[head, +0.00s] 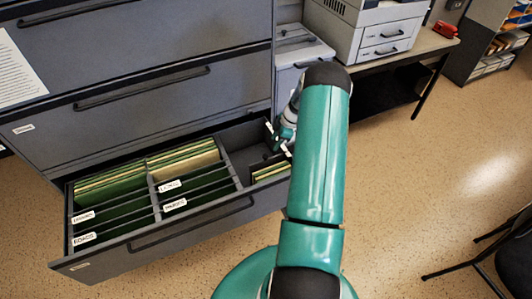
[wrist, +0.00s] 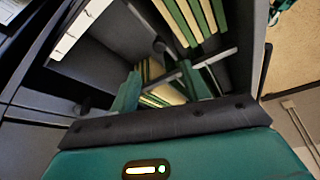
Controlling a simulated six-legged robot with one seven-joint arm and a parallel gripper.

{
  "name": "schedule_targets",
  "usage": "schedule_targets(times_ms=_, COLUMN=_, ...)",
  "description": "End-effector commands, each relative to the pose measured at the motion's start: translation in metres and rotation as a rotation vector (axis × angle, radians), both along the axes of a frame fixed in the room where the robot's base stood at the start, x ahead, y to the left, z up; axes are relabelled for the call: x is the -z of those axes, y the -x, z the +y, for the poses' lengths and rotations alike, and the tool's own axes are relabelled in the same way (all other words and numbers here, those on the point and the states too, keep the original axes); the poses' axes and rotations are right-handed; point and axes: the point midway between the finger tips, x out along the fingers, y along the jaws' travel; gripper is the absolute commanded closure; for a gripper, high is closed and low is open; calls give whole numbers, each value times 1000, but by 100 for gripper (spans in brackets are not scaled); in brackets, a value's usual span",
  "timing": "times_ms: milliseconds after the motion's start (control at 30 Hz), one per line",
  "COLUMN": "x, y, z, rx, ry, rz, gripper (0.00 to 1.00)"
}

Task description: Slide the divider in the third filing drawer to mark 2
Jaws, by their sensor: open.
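The third filing drawer (head: 200,215) is pulled out, with rows of folders in its left and middle sections. Its right section has an empty dark part and a few folders (head: 268,171) near the front. In the wrist view, a thin grey bar (wrist: 216,57) crosses the section between folders; it looks like the divider's top edge, but I cannot be sure. My gripper (head: 284,138) is over the drawer's right side, partly hidden by my arm. In the wrist view its two green fingers (wrist: 160,82) are apart, close to the bar. Contact cannot be told. No mark numbers are legible.
Closed drawers (head: 140,97) rise above the open one. A white strip (wrist: 82,27) lies along a drawer edge in the wrist view. A printer (head: 368,28) stands on a table at the right. A chair (head: 515,250) is at lower right; the floor between is clear.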

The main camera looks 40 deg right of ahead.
Motion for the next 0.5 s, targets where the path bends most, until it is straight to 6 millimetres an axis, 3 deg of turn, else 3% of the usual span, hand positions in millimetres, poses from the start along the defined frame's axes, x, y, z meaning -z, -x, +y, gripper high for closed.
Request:
schedule_targets(times_ms=300, x=60, y=-17, z=19, rx=-2, ry=-1, rz=2, gripper=53)
schedule_targets(times_ms=500, x=82, y=-25, z=26, rx=-3, ry=0, rz=2, gripper=53)
